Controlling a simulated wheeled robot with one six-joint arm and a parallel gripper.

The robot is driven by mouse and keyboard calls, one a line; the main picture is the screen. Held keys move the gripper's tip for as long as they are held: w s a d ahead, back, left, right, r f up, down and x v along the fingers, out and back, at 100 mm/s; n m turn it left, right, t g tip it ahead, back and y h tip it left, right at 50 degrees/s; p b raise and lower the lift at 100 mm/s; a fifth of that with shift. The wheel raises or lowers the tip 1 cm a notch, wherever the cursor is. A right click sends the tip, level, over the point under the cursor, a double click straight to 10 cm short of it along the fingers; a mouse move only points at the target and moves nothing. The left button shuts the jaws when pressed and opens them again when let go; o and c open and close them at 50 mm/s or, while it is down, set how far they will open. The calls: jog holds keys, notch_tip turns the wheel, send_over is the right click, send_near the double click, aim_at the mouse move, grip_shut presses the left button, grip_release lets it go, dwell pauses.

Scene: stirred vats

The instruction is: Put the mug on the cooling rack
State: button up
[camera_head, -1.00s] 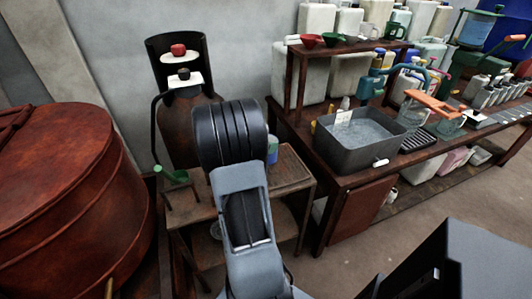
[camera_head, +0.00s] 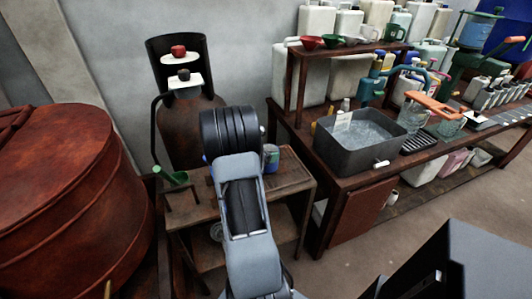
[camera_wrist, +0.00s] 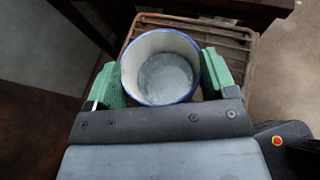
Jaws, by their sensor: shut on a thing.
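The mug (camera_head: 271,158) is pale inside with a blue rim. In the wrist view the mug (camera_wrist: 165,70) is seen from above, upright, its inside grey. My gripper (camera_wrist: 162,78) is shut on it, with a green finger pad on each side. In the head view my own arm hides the gripper. A brown slatted rack (camera_wrist: 232,45), which looks like the cooling rack, lies under and beyond the mug; it also shows on the small table in the head view (camera_head: 292,178). I cannot tell whether the mug touches it.
The small wooden table (camera_head: 190,222) stands between a large reddish vat (camera_head: 60,200) and a bench with a grey water basin (camera_head: 350,155). A green ladle (camera_head: 176,177) is at the table's left. A dark shelf edge (camera_wrist: 230,8) crosses the top of the wrist view.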

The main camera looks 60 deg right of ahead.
jog(key=shift+f, duration=0.1)
jog(key=shift+f, duration=0.15)
jog(key=o, duration=1.5)
jog(key=shift+w+a+r, duration=0.1)
jog(key=shift+a+r, duration=0.1)
jog(key=shift+r, duration=0.2)
jog(key=v, duration=1.1)
jog(key=shift+a+p, duration=0.3)
jog(key=shift+p, duration=0.05)
